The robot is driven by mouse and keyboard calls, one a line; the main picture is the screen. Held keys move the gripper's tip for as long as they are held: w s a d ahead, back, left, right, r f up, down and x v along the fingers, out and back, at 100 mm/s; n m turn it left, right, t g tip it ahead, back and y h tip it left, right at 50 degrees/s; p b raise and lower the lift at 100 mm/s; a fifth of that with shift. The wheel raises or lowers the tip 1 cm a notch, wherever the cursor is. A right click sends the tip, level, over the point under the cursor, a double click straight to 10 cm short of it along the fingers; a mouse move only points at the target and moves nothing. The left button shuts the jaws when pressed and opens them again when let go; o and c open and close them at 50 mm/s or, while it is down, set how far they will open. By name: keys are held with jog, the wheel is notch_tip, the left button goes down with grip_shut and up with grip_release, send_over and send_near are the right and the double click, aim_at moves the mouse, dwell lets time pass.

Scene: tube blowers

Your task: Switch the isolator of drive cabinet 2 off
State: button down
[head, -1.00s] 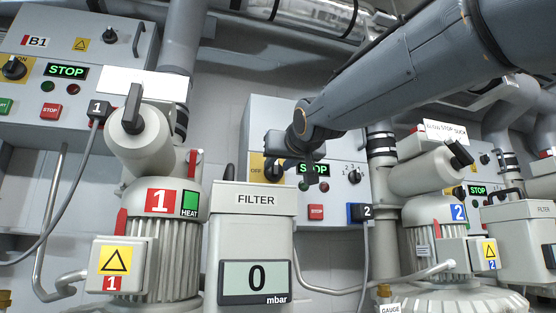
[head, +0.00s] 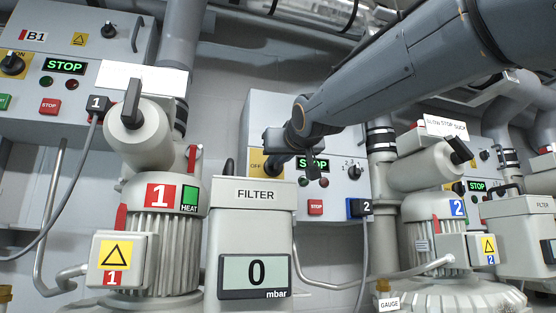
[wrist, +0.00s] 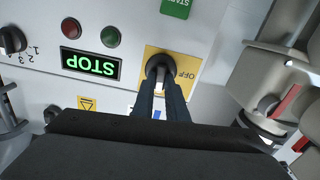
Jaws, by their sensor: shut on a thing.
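Drive cabinet 2 (head: 262,118) is the grey box on the wall in the middle of the head view, partly behind my arm. Its isolator is a dark rotary knob on a yellow plate (head: 257,163), marked OFF, largely covered by my gripper (head: 276,164). In the wrist view, which is upside down, the isolator knob (wrist: 159,66) stands on its yellow plate with OFF to its right. My gripper (wrist: 162,86) is shut on the knob's handle, one finger on each side. The rest of the handle is hidden between the fingers.
A green STOP display (wrist: 91,65), indicator lamps and a selector knob (wrist: 10,40) sit beside the isolator. A filter housing (head: 252,225) stands in front of the cabinet. Blower 1 (head: 160,200) is left, blower 2 (head: 435,210) right. Cabinet B1 (head: 100,30) is at upper left.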

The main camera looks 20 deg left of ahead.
jog(key=shift+s+a+f+n+p, duration=0.15)
jog(key=shift+n+p, duration=0.45)
jog(key=shift+n, duration=2.2)
jog(key=shift+a+f+n+p, duration=0.15)
jog(key=shift+n+p, duration=0.4)
jog(key=shift+n, duration=2.25)
jog(key=shift+s+a+f+n+p, duration=0.1)
jog(key=shift+f+n+p, duration=0.35)
jog(key=shift+n, duration=2.35)
jog(key=shift+r, duration=0.2)
jog(key=c, duration=1.8)
grip_release()
jog(key=shift+o, duration=0.2)
jog(key=v, duration=0.8)
jog(key=shift+b, duration=0.4)
